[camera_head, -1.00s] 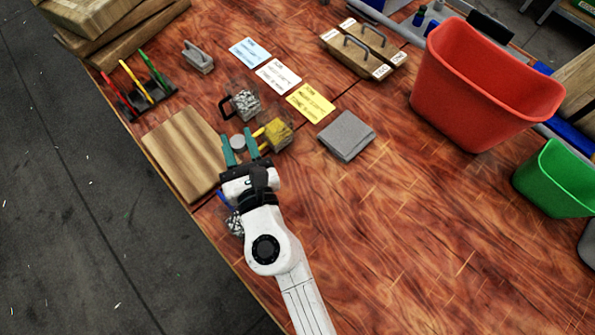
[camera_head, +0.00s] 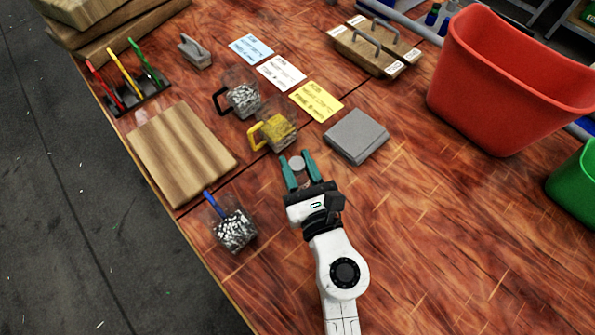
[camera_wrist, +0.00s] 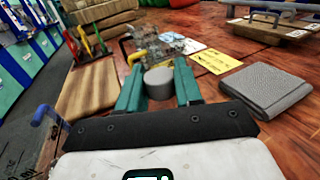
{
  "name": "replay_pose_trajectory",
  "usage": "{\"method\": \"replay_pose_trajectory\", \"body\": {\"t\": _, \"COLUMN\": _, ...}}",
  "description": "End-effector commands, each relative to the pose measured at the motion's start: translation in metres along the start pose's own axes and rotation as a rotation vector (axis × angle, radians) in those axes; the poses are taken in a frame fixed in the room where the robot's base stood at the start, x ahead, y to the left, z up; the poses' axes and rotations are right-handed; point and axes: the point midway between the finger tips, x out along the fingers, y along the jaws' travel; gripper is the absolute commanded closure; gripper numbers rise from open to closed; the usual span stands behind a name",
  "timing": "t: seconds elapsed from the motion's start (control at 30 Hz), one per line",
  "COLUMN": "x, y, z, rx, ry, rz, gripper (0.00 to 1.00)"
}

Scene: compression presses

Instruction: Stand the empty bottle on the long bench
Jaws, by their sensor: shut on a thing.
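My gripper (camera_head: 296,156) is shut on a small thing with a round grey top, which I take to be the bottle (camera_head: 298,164). In the wrist view the bottle's grey top (camera_wrist: 158,82) shows between the two green fingers; its lower part is hidden. I cannot tell whether it touches the wood or hangs above it. The long bench (camera_head: 410,220) is a reddish wooden top beneath my arm, with bare wood to the right of my gripper.
Clear jugs with yellow (camera_head: 278,130), black (camera_head: 240,98) and blue (camera_head: 234,228) handles stand nearby. A grey folded cloth (camera_head: 357,136) lies right of the gripper. A wooden board (camera_head: 182,155) is at left. A red bin (camera_head: 500,90) and green bin (camera_head: 575,187) stand at right.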

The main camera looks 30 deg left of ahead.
Motion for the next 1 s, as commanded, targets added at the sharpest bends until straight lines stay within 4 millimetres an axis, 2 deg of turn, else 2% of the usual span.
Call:
{"method": "replay_pose_trajectory", "body": {"t": 0.03, "x": 0.0, "y": -0.0004, "z": -0.009, "rx": 0.001, "ry": 0.0, "rz": -0.001, "gripper": 1.0}}
{"method": "replay_pose_trajectory", "body": {"t": 0.1, "x": 0.0, "y": -0.0004, "z": -0.0116, "rx": 0.0, "ry": 0.0, "rz": -0.001, "gripper": 1.0}}
{"method": "replay_pose_trajectory", "body": {"t": 0.53, "x": 0.0002, "y": 0.0001, "z": -0.0156, "rx": 0.0, "ry": 0.0, "rz": 0.0, "gripper": 1.0}}
{"method": "replay_pose_trajectory", "body": {"t": 0.57, "x": 0.0002, "y": 0.0001, "z": -0.0139, "rx": 0.0, "ry": 0.0, "rz": -0.001, "gripper": 0.62}}
{"method": "replay_pose_trajectory", "body": {"t": 0.8, "x": 0.0002, "y": 0.0001, "z": -0.0136, "rx": 0.0, "ry": 0.0, "rz": -0.001, "gripper": 0.4}}
{"method": "replay_pose_trajectory", "body": {"t": 1.0, "x": 0.0002, "y": 0.0001, "z": -0.0135, "rx": 0.0, "ry": 0.0, "rz": -0.001, "gripper": 0.4}}
